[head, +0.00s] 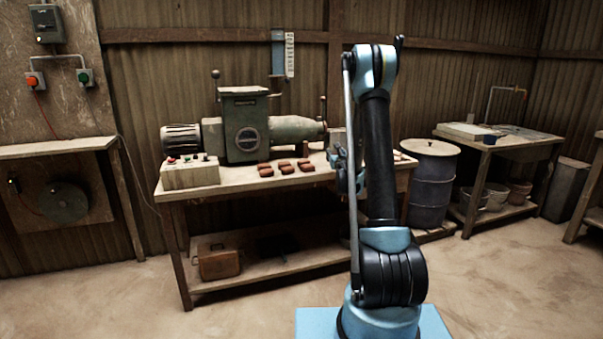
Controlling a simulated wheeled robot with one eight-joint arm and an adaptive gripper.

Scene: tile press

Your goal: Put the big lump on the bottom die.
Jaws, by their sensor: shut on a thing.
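Several red-brown lumps (285,168) lie in short rows on the long wooden bench, in front of the green-grey machine. From here I cannot tell which lump is the big one. My gripper (345,178) is beyond my raised arm, to the right of the lumps and over the bench's right part. It is small and partly hidden by the arm. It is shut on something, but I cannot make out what. I cannot make out a bottom die in this view.
The green-grey machine (247,130) stands on the bench (230,185), with a control box (190,174) at its left end. A blue-grey drum (430,185) stands just right of the bench. A sink table (510,143) is farther right. The floor in front is clear.

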